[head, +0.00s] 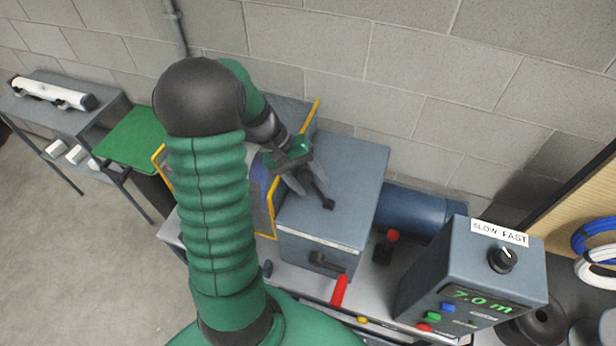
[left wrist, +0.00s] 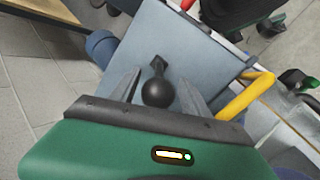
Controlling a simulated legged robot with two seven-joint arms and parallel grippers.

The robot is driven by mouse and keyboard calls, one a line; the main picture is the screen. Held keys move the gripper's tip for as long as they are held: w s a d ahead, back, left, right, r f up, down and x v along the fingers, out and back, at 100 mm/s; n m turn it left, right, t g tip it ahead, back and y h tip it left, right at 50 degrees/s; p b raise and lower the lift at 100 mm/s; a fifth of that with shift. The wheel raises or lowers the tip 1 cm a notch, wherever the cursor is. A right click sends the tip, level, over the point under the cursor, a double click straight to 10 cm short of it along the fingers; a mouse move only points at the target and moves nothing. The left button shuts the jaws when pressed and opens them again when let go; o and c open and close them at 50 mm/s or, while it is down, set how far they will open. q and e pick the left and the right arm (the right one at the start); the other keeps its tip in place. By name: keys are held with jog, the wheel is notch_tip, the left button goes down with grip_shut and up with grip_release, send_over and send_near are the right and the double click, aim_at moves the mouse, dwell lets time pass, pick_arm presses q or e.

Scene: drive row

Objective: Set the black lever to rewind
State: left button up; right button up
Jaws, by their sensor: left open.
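The black lever (head: 327,203) stands on top of a blue-grey box. In the left wrist view it shows as a round black knob (left wrist: 158,92) with a short arm behind it. My left gripper (head: 309,182) is over the box top, at the lever. In the left wrist view its two fingers (left wrist: 160,76) are spread, one on each side of the lever, with gaps between. The fingers partly cover the lever in the head view. I see no lever position labels. My right gripper is in neither view.
The grey box (head: 350,175) has yellow bars (head: 270,208) on its left. A red-knobbed stick (head: 392,237), a red handle (head: 340,291) and a control box (head: 470,268) reading 7.0 m stand to the right. A block wall is close behind.

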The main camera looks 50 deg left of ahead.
pick_arm(q)
jog(key=b+v, duration=0.2)
jog(key=v, duration=1.4)
jog(key=shift+a+r, duration=0.25)
jog(key=shift+a, duration=0.05)
